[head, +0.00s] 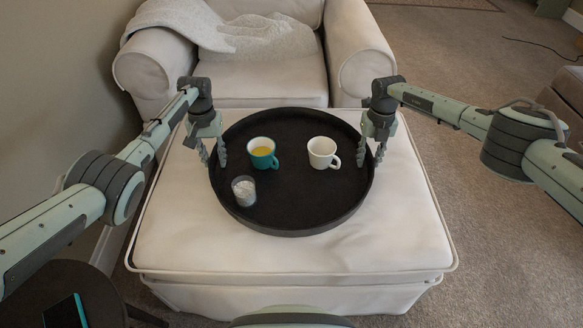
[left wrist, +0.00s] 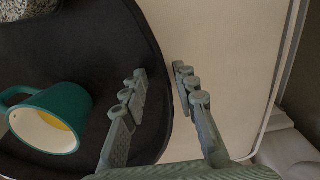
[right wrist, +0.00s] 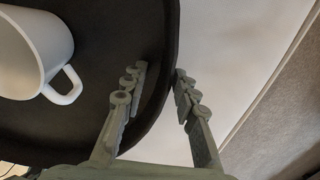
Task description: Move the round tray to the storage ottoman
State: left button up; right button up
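The black round tray (head: 290,212) lies flat on the white cloth-covered ottoman (head: 395,245). On it stand a teal mug (head: 262,153) with a yellowish drink, a white mug (head: 322,153) and a small glass (head: 244,190) with pale contents. My left gripper (head: 213,158) is at the tray's left rim, my right gripper (head: 371,156) at its right rim. In the left wrist view, the open fingers (left wrist: 160,82) have the rim between them. In the right wrist view, the open fingers (right wrist: 160,80) also straddle the rim, with a gap. The exact finger height is hard to tell.
A white armchair (head: 260,82) with a pale blanket (head: 215,32) stands directly behind the ottoman. A dark side table (head: 40,290) bearing a teal-edged flat device (head: 66,312) is at the lower left. Open carpet (head: 490,240) lies to the right.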

jog(key=shift+r, duration=0.1)
pick_arm(q)
notch_tip(320, 180, up, 12)
pick_arm(e)
notch_tip(320, 180, up, 12)
dwell(0.6)
dwell(0.4)
